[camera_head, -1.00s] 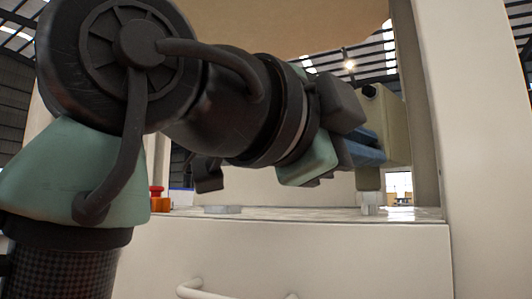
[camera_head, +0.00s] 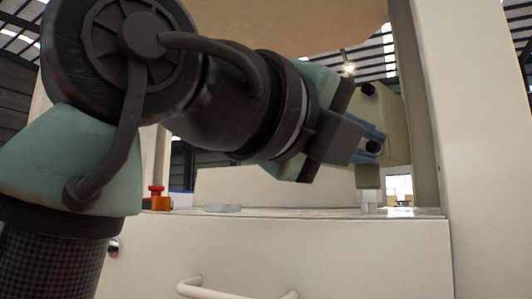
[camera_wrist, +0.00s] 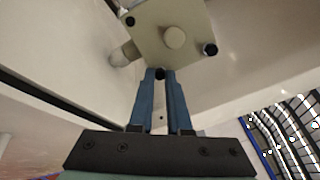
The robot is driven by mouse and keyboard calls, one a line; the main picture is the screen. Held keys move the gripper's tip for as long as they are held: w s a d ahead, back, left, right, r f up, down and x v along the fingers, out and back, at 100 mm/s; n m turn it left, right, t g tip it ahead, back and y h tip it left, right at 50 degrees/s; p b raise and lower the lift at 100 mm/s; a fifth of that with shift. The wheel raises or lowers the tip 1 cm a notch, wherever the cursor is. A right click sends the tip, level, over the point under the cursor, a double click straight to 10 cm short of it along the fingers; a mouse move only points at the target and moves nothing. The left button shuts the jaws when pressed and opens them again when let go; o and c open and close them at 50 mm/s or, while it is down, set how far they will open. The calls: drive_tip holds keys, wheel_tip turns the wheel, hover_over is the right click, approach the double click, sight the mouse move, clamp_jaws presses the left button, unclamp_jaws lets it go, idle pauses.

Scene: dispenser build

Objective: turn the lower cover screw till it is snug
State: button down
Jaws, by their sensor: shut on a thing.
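The dispenser (camera_head: 396,125) is a beige block at the right in the head view. In the wrist view its cover (camera_wrist: 152,35) shows a pale round knob (camera_wrist: 174,38) in the middle and dark screws near its corners. My gripper (camera_wrist: 160,76) is shut on the lower cover screw (camera_wrist: 160,73), whose dark head shows between the two blue fingertips. The head view also shows this screw (camera_head: 373,147) between the fingers. An upper screw (camera_head: 370,89) sits above it, clear of the fingers. The screw's threads are hidden, so I cannot tell how deep it sits.
A clear block (camera_head: 369,198) stands under the dispenser on the counter. A flat grey piece (camera_head: 223,208) and an orange-and-red item (camera_head: 158,198) lie farther left. A white drawer front with a handle (camera_head: 236,291) is below. A pale post (camera_head: 468,150) stands at the right.

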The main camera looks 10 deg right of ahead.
drive_tip(key=shift+m, duration=0.9)
drive_tip(key=c, duration=0.9)
unclamp_jaws()
drive_tip(key=shift+o, duration=0.2)
drive_tip(key=b+v, duration=0.5)
drive_tip(key=v, duration=0.8)
